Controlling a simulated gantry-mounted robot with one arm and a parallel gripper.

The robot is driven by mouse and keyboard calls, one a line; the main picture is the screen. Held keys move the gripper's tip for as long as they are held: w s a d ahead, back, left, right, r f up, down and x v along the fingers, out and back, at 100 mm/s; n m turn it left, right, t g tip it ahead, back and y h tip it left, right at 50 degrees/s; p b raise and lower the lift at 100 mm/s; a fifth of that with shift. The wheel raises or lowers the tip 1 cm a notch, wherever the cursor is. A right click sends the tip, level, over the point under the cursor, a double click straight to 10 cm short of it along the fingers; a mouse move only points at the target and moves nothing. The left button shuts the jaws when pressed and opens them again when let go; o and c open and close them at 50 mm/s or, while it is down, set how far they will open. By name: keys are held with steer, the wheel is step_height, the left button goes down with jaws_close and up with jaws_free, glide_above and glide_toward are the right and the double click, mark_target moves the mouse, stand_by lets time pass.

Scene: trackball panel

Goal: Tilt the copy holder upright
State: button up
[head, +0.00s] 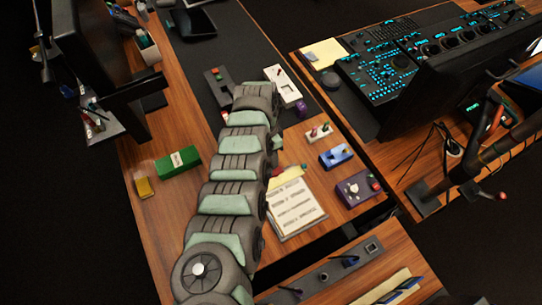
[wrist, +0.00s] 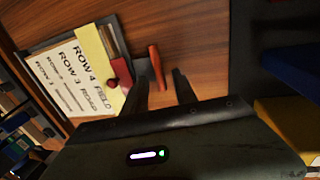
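The copy holder (head: 297,208) is a flat board with a printed sheet, lying low on the wooden desk right of my arm in the head view. In the head view my arm hides the gripper.
A purple box (head: 356,189), a blue box (head: 337,156) and a small cream switch block (head: 319,132) stand right of the holder. A green box (head: 177,162) and a yellow block (head: 143,187) lie left of my arm. A dark gap separates the desks.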

steer(key=shift+c, duration=0.2)
jaws_close()
stand_by(1.2)
